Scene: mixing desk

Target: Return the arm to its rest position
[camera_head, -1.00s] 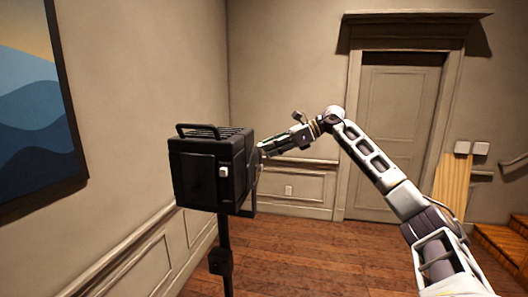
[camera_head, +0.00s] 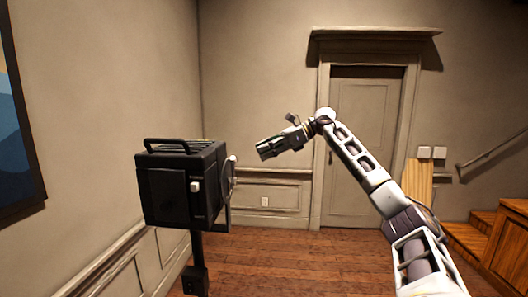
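My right arm comes in from the lower right, bends at a high elbow-like joint, and reaches left. Its gripper (camera_head: 266,151) is held in the air in front of the back wall, tilted slightly down to the left. The gripper is small and dark here, and I cannot tell whether its fingers are open or shut. No held object shows at its tip. A black box-shaped device (camera_head: 183,184) with a top handle stands on a pole to the left of the gripper, with a visible gap between them. My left gripper is not in view.
A closed door (camera_head: 366,140) is in the back wall behind my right arm. Wooden stairs (camera_head: 475,236) with a handrail are at the right. A wooden board (camera_head: 417,183) leans by the door. A framed picture (camera_head: 18,135) hangs at the left. The wooden floor (camera_head: 290,262) in the middle is clear.

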